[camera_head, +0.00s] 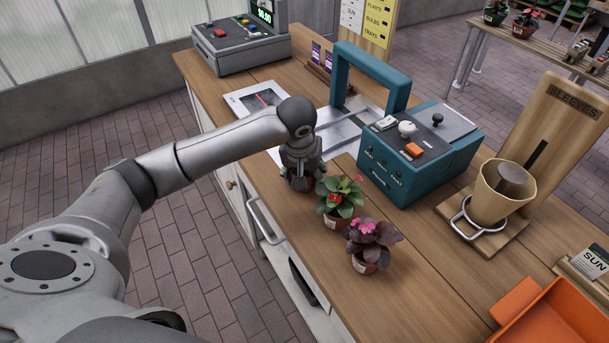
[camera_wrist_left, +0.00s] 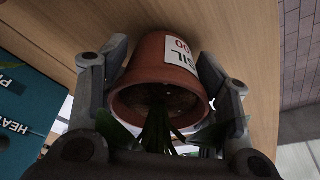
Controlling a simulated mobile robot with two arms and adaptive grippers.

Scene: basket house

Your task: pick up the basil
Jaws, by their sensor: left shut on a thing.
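The basil is a terracotta pot (camera_wrist_left: 167,58) with a white label reading "SIL" and green leaves at its mouth. In the left wrist view my left gripper (camera_wrist_left: 162,70) has a finger on each side of the pot, shut on it. In the head view the left gripper (camera_head: 303,182) points down over the counter, left of the flowering pots, and mostly hides the basil. I cannot tell whether the pot touches the wood. My right gripper is not in view.
A red-flowered pot (camera_head: 338,202) and a purple-leaved pot (camera_head: 371,246) stand close to the right on the wooden counter (camera_head: 410,285). A teal machine (camera_head: 421,150), a sleeve holder (camera_head: 503,192) and an orange tray (camera_head: 553,318) lie beyond. A register (camera_head: 240,42) stands far left.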

